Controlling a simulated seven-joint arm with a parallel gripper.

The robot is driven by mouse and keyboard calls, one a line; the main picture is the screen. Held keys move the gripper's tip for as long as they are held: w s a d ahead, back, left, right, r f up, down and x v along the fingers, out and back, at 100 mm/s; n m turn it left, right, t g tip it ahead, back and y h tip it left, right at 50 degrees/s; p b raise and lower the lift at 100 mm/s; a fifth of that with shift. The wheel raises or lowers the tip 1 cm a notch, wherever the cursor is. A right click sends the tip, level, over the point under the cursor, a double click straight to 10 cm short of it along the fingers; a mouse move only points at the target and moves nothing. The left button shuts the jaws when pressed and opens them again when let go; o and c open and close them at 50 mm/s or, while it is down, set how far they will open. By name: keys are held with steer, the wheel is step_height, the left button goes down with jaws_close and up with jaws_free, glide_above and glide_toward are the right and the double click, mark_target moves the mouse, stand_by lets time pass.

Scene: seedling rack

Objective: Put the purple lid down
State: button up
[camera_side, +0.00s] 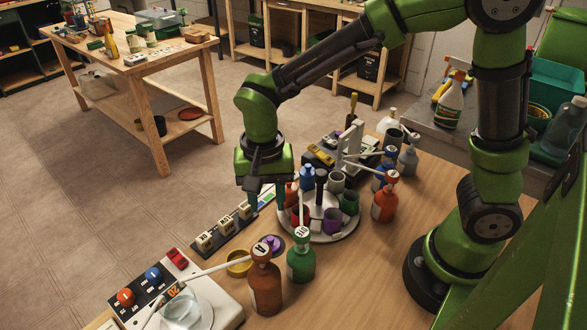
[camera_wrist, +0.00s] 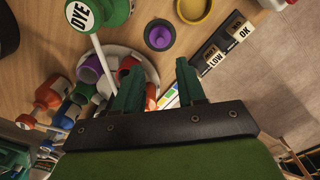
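A small round purple lid (camera_side: 272,243) lies low on the wooden table, between the yellow ring-shaped dish and the round white stand. It also shows in the wrist view (camera_wrist: 160,35), seen from above on a dark base, a little beyond my fingertips. My gripper (camera_wrist: 157,70) has its two green fingers spread apart, with nothing held between them. In the side view my gripper (camera_side: 266,202) hangs above the table at the left edge of the white stand, behind the lid and apart from it.
A white stand (camera_side: 318,236) carries several coloured cups, including a purple cup (camera_side: 332,222). A green DYE bottle (camera_side: 301,262) and an orange bottle (camera_side: 265,285) stand close in front. A yellow dish (camera_side: 239,263) lies left of the lid. Lettered blocks (camera_side: 205,241) sit on a dark strip.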

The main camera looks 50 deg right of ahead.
steer(key=s+d+r+n+t+y, duration=0.2)
steer(key=s+d+r+n+t, duration=0.3)
steer(key=d+r, duration=0.7)
steer(key=s+t, duration=0.2)
steer(key=s, duration=0.2)
steer(key=shift+d+r, duration=0.15)
steer(key=shift+r, duration=0.1)
